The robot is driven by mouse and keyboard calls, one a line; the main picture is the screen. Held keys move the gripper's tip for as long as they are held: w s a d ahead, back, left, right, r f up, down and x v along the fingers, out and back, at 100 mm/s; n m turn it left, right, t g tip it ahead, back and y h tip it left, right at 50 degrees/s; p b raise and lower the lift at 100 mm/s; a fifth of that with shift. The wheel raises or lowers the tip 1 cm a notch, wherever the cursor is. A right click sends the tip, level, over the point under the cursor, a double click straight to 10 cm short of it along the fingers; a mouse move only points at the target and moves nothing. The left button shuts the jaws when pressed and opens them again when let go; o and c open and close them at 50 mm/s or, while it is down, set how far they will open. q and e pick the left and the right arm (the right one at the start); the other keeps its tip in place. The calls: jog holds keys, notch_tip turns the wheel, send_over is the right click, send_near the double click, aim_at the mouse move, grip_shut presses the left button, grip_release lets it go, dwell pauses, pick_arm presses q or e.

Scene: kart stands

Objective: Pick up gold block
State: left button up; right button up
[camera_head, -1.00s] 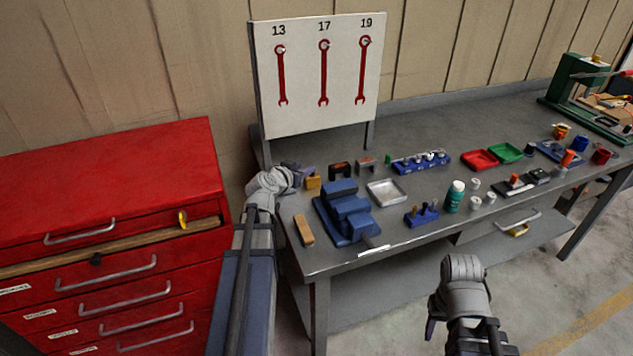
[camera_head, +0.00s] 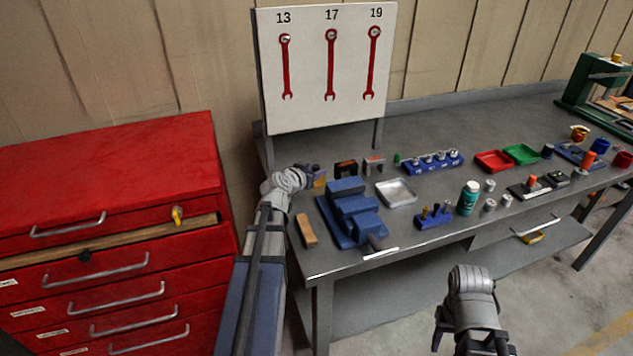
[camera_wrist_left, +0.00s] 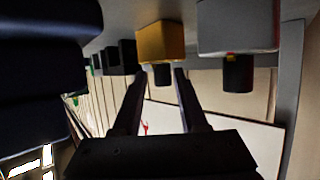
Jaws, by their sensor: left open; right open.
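The gold block (camera_head: 320,182) stands on the bench behind the blue stepped block, partly hidden by my left gripper (camera_head: 312,173) in the head view. In the left wrist view, which looks upside down, the gold block (camera_wrist_left: 160,42) has a dark post and lies straight ahead of my left gripper (camera_wrist_left: 160,72). The open fingertips are on either side of the post; I cannot tell whether they touch it. My right gripper (camera_head: 472,342) is open and empty, low in front of the bench.
A silver block with a dark post (camera_wrist_left: 238,28) is beside the gold one. A wooden block (camera_head: 307,231), a metal tray (camera_head: 396,192) and a wrench board (camera_head: 325,70) are near. A red drawer cabinet (camera_head: 110,170) stands left.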

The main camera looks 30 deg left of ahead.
pick_arm(q)
jog(key=shift+b+x, duration=0.85)
jog(key=shift+x, duration=1.8)
jog(key=shift+a+r, duration=0.15)
jog(key=shift+s, duration=0.1)
grip_shut()
